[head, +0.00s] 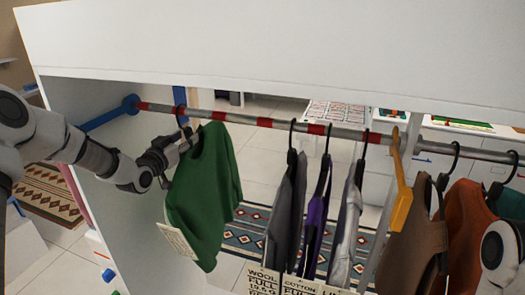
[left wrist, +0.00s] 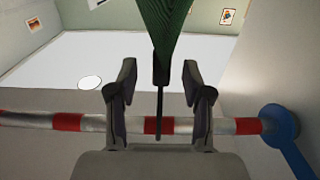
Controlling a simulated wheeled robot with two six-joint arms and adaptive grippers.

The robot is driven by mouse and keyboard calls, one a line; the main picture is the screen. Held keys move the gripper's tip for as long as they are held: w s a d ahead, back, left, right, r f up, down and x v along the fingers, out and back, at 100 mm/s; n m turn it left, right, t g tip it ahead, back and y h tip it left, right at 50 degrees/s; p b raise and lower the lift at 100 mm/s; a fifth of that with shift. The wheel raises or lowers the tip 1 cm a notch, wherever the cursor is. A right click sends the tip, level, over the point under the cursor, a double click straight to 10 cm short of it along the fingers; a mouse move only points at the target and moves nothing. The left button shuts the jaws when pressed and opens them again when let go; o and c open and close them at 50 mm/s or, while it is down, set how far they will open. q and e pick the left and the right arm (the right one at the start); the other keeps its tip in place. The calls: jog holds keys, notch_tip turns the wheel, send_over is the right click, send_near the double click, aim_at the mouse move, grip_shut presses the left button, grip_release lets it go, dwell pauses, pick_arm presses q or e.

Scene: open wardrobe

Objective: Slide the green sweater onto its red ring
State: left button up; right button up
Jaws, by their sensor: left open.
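The green sweater (head: 208,195) hangs from a dark hanger near the left end of the rail. Its hook (head: 181,112) is over the rail; in the left wrist view the dark hook stem (left wrist: 159,100) lines up with a red ring (left wrist: 151,125). The sweater's green cloth (left wrist: 170,30) also shows there. My left gripper (head: 187,143) is at the hanger's neck, below the rail. It is open, with one finger on each side of the stem and visible gaps. My right gripper is out of view.
The rail (head: 240,119) is banded red and grey, with a blue end bracket (head: 130,104) at left. Right of the sweater hang grey, purple (head: 317,210), brown (head: 415,240) and orange garments and a yellow divider (head: 401,185). Rail between the sweater and the first grey garment (head: 288,205) is free.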

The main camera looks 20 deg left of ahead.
pick_arm(q)
jog(key=s, duration=1.1)
jog(key=shift+a, duration=0.25)
jog(key=shift+s, duration=0.15)
